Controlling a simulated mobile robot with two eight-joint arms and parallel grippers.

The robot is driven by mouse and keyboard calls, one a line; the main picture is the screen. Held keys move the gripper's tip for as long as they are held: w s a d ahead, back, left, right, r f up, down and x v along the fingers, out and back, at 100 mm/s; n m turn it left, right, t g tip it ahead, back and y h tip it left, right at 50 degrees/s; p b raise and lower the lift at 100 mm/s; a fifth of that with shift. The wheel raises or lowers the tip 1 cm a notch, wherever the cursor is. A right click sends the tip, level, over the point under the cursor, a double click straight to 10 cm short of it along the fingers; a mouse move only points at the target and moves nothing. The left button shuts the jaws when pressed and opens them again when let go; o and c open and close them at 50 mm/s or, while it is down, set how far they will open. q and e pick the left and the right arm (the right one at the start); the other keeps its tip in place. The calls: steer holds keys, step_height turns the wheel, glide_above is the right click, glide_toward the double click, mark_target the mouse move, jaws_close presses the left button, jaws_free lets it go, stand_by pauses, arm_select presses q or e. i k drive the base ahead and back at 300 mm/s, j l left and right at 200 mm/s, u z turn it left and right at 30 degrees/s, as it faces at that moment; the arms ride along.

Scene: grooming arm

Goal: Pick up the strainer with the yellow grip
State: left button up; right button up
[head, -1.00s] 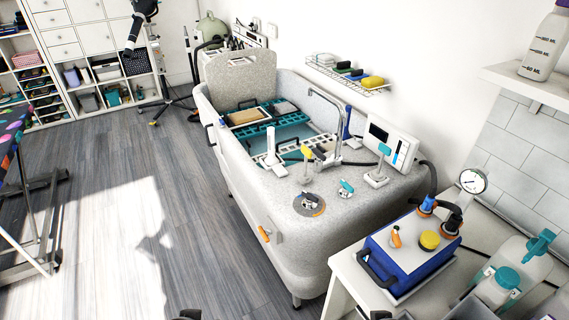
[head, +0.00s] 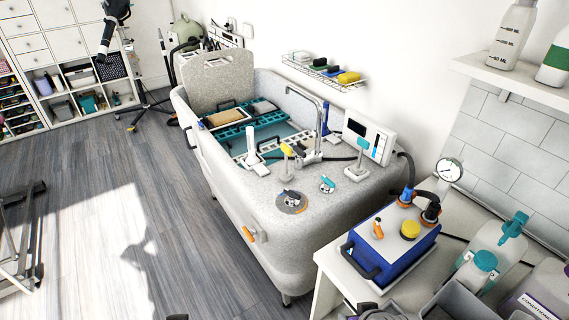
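A small upright piece with a yellow top (head: 286,154) stands on the tub's grey speckled ledge; it looks like the strainer with the yellow grip, but it is too small to be sure. In front of it is a dark round disc (head: 292,202) with small metal and orange parts on it. A small teal-topped piece (head: 327,184) lies to its right. My grippers barely show: dark tips at the bottom edge, one left (head: 177,317) and one right (head: 368,308), seem to be theirs. Both are far from the ledge; whether they are open is hidden.
The grooming tub (head: 255,225) stands by the wall, with a curved faucet (head: 318,110) and a teal-handled post (head: 362,160) on its ledge. A blue-and-white box (head: 390,245) sits on a white table at right. Open floor (head: 110,220) lies to the left.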

mark_target(286, 176)
steer(key=i+j+z, duration=0.1)
steer(key=z, duration=0.35)
steer(key=j+z, duration=0.2)
steer(key=z, duration=0.25)
steer(key=i+j+z, duration=0.25)
steer(key=j, duration=0.3)
steer(key=j+z, duration=0.2)
steer(key=j, duration=0.35)
